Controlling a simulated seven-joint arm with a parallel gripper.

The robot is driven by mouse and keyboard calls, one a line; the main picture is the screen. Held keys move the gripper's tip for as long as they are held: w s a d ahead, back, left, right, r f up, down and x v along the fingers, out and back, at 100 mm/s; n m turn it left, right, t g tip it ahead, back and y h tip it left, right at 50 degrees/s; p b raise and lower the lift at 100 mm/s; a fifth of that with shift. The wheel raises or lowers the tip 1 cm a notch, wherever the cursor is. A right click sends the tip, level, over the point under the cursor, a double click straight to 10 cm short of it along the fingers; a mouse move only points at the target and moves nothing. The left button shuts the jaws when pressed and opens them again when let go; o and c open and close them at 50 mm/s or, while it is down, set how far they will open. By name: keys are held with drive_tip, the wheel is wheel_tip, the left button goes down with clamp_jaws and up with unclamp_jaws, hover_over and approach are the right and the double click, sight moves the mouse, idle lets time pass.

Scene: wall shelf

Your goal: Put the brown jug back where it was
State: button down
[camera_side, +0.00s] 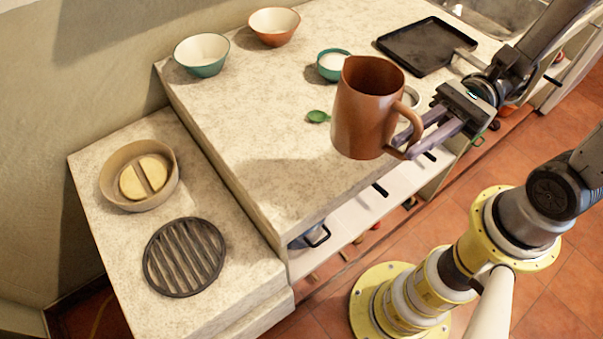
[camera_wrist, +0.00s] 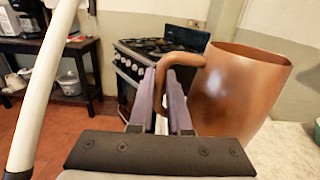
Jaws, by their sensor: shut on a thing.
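The brown jug (camera_side: 366,112) is upright in the side view, held above the front edge of the pale counter (camera_side: 262,180). My gripper (camera_side: 412,138) is shut on the jug's handle (camera_side: 408,122), on the jug's right side. In the wrist view the jug (camera_wrist: 235,92) fills the right part, with its rim toward the top. There the handle (camera_wrist: 180,60) passes between the fingers of my gripper (camera_wrist: 172,80). The jug hides part of the counter behind it. I cannot tell from these frames which spot the jug came from.
Two bowls, one teal (camera_side: 202,57) and one brown (camera_side: 274,24), stand at the back. The lower ledge holds a beige dish (camera_side: 112,186) and a round grate (camera_side: 184,257).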

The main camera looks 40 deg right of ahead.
sight(364, 143)
drive_tip(key=w+a+f, duration=0.1)
drive_tip(key=w+a, duration=0.1)
drive_tip(key=w+a+f, duration=0.1)
drive_tip(key=a, duration=0.1)
drive_tip(key=w+a+f, duration=0.2)
drive_tip(key=shift+w, duration=0.3)
drive_tip(key=shift+w+a+f, duration=0.5)
drive_tip(key=shift+a+f, duration=0.05)
drive_tip(key=shift+f, duration=0.85)
drive_tip(key=shift+w+a+f, duration=0.5)
drive_tip(key=shift+w+f, duration=0.05)
drive_tip(key=shift+f, duration=0.8)
drive_tip(key=shift+w+a+f, duration=0.5)
drive_tip(key=shift+a+f, duration=0.05)
drive_tip(key=shift+f, duration=0.85)
drive_tip(key=c, duration=0.9)
unclamp_jaws()
drive_tip(key=shift+f, duration=0.15)
drive_tip(key=shift+o, duration=0.2)
drive_tip(key=shift+d, duration=0.1)
